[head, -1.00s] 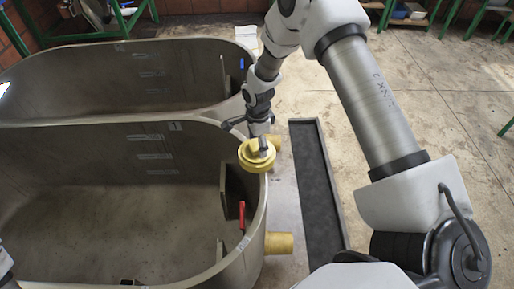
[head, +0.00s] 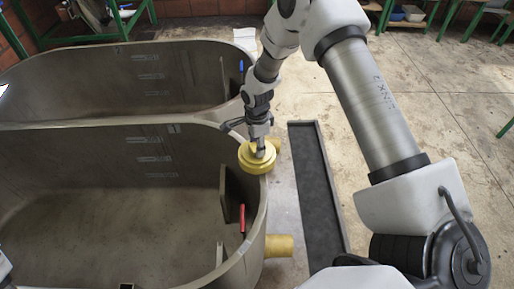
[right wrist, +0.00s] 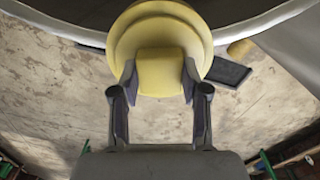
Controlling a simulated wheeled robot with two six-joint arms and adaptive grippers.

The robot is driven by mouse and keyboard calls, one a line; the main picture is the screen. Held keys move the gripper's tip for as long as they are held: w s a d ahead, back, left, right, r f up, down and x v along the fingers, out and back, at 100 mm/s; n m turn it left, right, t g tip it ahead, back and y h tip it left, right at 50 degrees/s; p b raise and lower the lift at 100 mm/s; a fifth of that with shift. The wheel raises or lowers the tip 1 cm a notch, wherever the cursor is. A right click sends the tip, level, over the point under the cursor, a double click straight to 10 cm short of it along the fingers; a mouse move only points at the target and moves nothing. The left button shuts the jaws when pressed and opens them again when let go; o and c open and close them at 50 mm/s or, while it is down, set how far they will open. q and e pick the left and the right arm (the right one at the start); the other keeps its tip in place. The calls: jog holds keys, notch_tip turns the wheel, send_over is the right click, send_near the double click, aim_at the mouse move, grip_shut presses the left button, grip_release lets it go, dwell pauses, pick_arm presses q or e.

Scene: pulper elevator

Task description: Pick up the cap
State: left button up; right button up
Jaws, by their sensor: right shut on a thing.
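The yellow round cap (head: 257,160) is at the right rim of the near tank in the head view. It fills the upper middle of the right wrist view (right wrist: 160,38). My right gripper (head: 260,147) is over the cap, and its two fingers (right wrist: 160,85) are closed on the cap's raised square grip, one on each side. In the head view I cannot tell whether the cap touches the tank rim or is just above it. Only a sliver of my left arm shows at the left edge; its gripper is out of view.
Two large grey-brown tanks (head: 100,195) fill the left side. A red handle (head: 242,218) stands inside the near one. A yellow pipe stub (head: 279,245) juts from its outer wall. A dark long tray (head: 318,190) lies on the floor to the right. Open concrete floor lies beyond.

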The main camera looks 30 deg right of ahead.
notch_tip(320, 180, up, 2)
jog(key=shift+r+b, duration=0.25)
jog(key=shift+b, duration=0.1)
jog(key=s+d+r+b, duration=0.1)
jog(key=s+d+b, duration=0.1)
jog(key=s+d, duration=0.9)
jog(key=shift+d+r, duration=0.2)
jog(key=shift+d, duration=0.1)
jog(key=shift+s, duration=0.1)
